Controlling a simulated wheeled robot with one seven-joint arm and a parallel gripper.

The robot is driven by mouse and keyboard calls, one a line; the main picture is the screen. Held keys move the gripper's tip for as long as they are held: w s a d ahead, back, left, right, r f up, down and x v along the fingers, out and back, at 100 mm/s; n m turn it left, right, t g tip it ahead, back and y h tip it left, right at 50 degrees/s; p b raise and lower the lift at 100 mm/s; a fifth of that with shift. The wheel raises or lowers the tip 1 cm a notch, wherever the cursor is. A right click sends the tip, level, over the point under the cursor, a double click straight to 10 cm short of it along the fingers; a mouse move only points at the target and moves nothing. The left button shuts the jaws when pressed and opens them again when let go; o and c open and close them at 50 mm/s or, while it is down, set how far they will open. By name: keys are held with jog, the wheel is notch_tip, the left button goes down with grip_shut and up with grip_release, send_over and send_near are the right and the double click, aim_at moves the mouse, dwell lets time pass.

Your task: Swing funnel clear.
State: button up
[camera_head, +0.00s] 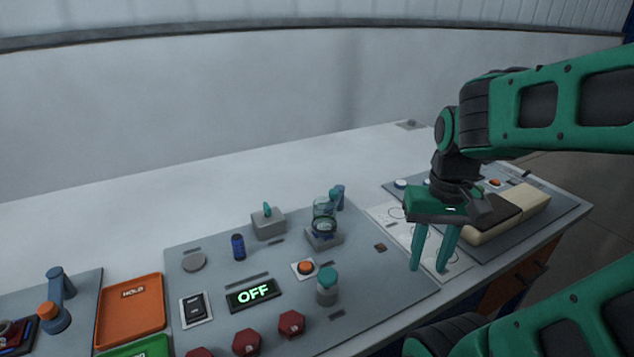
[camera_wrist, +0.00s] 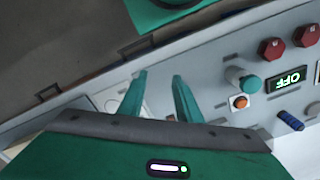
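A clear, bluish, cup-like piece (camera_head: 324,212), which may be the funnel, sits on a small grey base beside a blue post (camera_head: 339,194) in the head view. Its exact shape and how it joins the post are too small to tell. My gripper (camera_head: 427,269) is to its right, apart from it, over the white area at the panel's right side. The two green fingers are apart with nothing seen between them. In the wrist view my gripper (camera_wrist: 158,78) also shows spread, empty fingers.
A teal-capped jar (camera_head: 327,287), an orange button (camera_head: 305,267) and an OFF display (camera_head: 254,294) are on the grey panel. A blue cylinder (camera_head: 238,247) stands further left. An orange HOLD tray (camera_head: 131,312) is at left. A beige block (camera_head: 522,208) lies right of my gripper.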

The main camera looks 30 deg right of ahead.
jog(key=shift+w, duration=0.3)
jog(key=shift+o, duration=0.6)
jog(key=shift+o, duration=0.6)
jog(key=shift+s+r, duration=0.25)
jog(key=shift+s, duration=0.1)
notch_tip(320, 180, up, 7)
jog(key=n, duration=1.2)
send_over(333, 191)
notch_tip(333, 191, down, 10)
jog(key=shift+w+d+f, duration=0.1)
jog(key=shift+f, duration=0.05)
grip_shut()
